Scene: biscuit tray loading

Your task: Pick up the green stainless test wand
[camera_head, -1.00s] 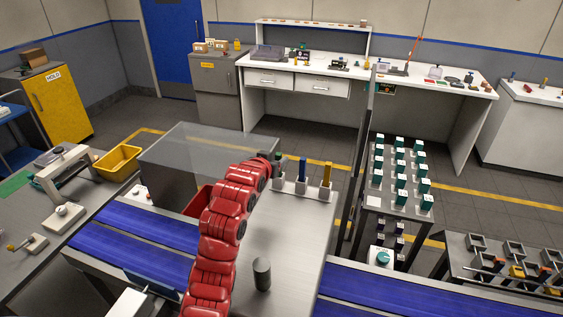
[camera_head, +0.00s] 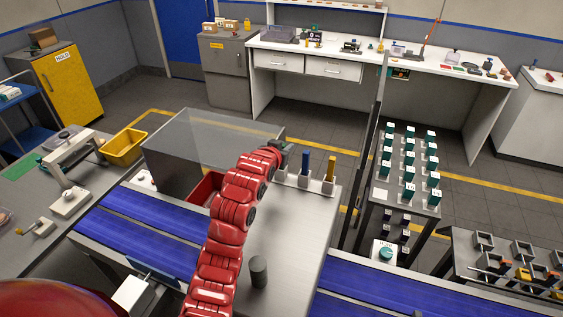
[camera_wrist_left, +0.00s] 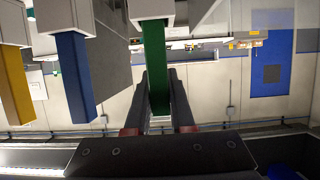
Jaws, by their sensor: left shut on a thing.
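The green wand (camera_wrist_left: 154,65) stands in its pale holder (camera_wrist_left: 151,10) in the left wrist view, which is upside down. My left gripper (camera_wrist_left: 160,98) is shut on the wand, one dark finger on each side. In the head view my left gripper (camera_head: 280,155) is at the left end of the wand row, and my red arm largely hides the green wand there. The blue wand (camera_head: 305,162) and the yellow wand (camera_head: 330,170) stand upright in holders to its right. My right gripper is not in view.
The wands stand at the far end of a steel table (camera_head: 290,235). A dark grey cylinder (camera_head: 259,272) stands nearer on it. A red bin (camera_head: 206,187) is left of my arm. A clear-topped box (camera_head: 205,140) stands behind. Blue conveyors (camera_head: 370,297) flank the table.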

